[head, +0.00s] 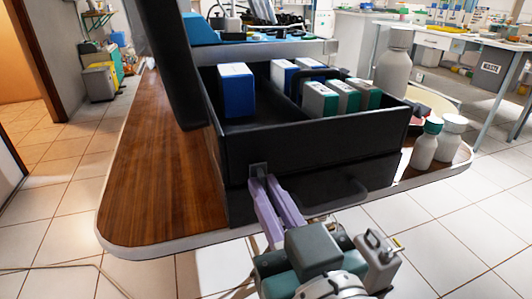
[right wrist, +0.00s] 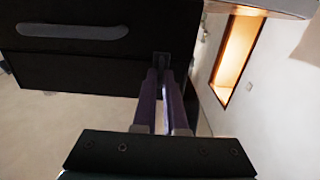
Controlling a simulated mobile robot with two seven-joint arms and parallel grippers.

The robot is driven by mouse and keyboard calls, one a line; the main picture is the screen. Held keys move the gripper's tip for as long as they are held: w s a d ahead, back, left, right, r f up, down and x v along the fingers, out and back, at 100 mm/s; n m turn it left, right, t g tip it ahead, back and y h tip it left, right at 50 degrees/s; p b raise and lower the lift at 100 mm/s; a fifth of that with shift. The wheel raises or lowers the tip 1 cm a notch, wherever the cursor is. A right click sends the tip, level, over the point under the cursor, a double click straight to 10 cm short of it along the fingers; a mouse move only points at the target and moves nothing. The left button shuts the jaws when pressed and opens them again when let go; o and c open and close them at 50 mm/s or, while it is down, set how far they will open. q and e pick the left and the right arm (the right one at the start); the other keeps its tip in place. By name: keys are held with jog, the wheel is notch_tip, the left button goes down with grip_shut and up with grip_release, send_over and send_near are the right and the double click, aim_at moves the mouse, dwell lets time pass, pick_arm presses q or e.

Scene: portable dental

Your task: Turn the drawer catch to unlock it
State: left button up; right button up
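The black case (head: 310,140) stands on the wooden tabletop, with its open upper compartment holding boxes. The drawer catch (head: 258,169) is a small dark plate with a lever on the case's front, near its left corner. It also shows in the right wrist view (right wrist: 161,58), at the edge of the dark front panel. My right gripper (head: 262,182) has its two purple fingertips at the catch, with a narrow gap between them. The fingers look shut on the catch's lever, which they mostly hide. My left gripper is not in view.
A blue box (head: 236,90) and several green-and-white boxes sit in the case. White bottles (head: 426,143) stand at its right. A dark handle (right wrist: 72,31) runs along the front panel in the right wrist view. The wooden tabletop (head: 150,190) is clear at left.

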grip_shut()
dwell(0.3)
jog(key=shift+m, duration=0.3)
jog(key=m, duration=0.3)
jog(key=shift+m, duration=0.3)
jog(key=shift+d+f+m+b, duration=0.1)
jog(key=shift+m+b, duration=0.1)
jog(key=shift+m, duration=3.2)
jog(key=shift+d+f+m+b, duration=0.1)
jog(key=shift+m+b, duration=0.1)
jog(key=shift+m, duration=3.2)
